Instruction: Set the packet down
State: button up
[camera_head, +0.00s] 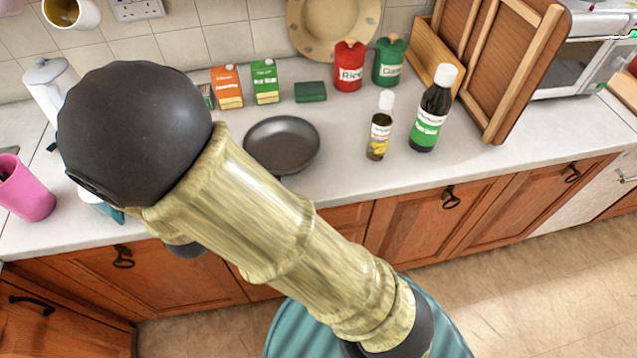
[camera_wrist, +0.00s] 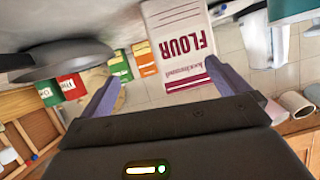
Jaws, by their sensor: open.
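The flour packet (camera_wrist: 178,40), white with dark red lettering, shows in the wrist view just beyond and between my fingertips. It appears upside down there, with its base toward the grey counter at the top of the picture, and seems to stand upright on it. My gripper (camera_wrist: 164,72) is open, with one purple-grey finger toward each side of the packet. I cannot tell whether either finger touches it. In the camera_head view my arm hides both the packet and the gripper.
On the counter (camera_head: 345,140) are a dark pan (camera_head: 282,145), orange (camera_head: 227,87) and green (camera_head: 265,82) cartons, a green block (camera_head: 310,92), red (camera_head: 349,67) and green (camera_head: 389,62) canisters, two bottles (camera_head: 380,130) (camera_head: 432,112) and a pink cup (camera_head: 24,190). Counter between pan and bottles is clear.

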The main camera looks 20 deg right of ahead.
jog(key=d+g, duration=0.1)
jog(key=d+g+y, duration=0.1)
jog(key=d, duration=0.1)
jog(key=d+g, duration=0.1)
jog(key=d, duration=0.1)
jog(key=shift+w+f, duration=0.3)
jog(key=shift+f, duration=0.05)
jog(key=s+d+r+n+g, duration=0.1)
jog(key=s+d+g, duration=0.3)
jog(key=d, duration=0.5)
jog(key=s+d+g, duration=0.3)
jog(key=s+d, duration=0.6)
jog(key=shift+d+r+n+g, duration=0.2)
jog(key=shift+r+n+g, duration=0.15)
jog(key=shift+n+g, duration=0.05)
jog(key=shift+s+r, duration=0.1)
jog(key=p+v, duration=0.3)
jog(key=shift+w+r, duration=0.15)
jog(key=shift+w, duration=0.2)
